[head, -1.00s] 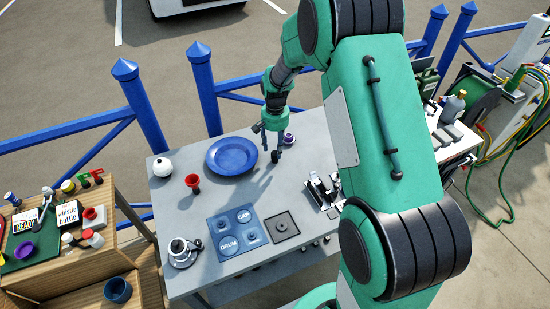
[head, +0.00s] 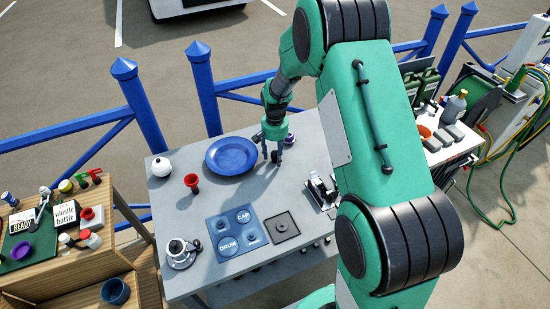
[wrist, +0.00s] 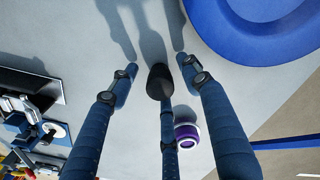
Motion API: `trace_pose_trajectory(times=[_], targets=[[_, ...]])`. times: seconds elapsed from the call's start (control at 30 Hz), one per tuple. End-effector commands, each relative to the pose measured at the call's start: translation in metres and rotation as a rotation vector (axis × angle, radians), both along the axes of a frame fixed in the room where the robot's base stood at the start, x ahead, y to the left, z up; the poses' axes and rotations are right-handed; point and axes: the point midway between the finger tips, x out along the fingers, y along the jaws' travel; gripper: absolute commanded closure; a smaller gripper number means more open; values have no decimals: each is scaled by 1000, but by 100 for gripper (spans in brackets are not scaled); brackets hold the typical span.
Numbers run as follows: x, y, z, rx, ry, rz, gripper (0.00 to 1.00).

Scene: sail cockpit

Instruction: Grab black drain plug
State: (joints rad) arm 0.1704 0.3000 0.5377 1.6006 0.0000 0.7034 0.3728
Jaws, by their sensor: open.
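In the wrist view the dark plug (wrist: 160,82) shows between my spread fingers, overlapping the tip of the middle finger. My gripper (head: 274,153) is open and points down, with its fingers around and just above the plug. In the wrist view the outer fingers of my gripper (wrist: 155,75) lie apart on either side of it, with gaps visible. Whether the middle finger touches the plug I cannot tell.
The blue plate (head: 231,156) lies close by on the left. A purple and white item (wrist: 187,133) stands just behind the gripper. A red funnel-shaped cup (head: 192,182), a blue labelled mat (head: 237,232) and a dark square pad (head: 282,227) occupy the table's left and front.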

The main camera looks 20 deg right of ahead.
Motion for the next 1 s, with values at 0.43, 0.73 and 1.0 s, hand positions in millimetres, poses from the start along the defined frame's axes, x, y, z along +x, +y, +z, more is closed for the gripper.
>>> trace_pose_trajectory(times=[0.43, 0.73, 1.0], targets=[[0, 0, 0, 0, 0, 0, 54], [0, 0, 0, 0, 0, 0, 97], [0, 0, 2, 0, 0, 0, 97]])
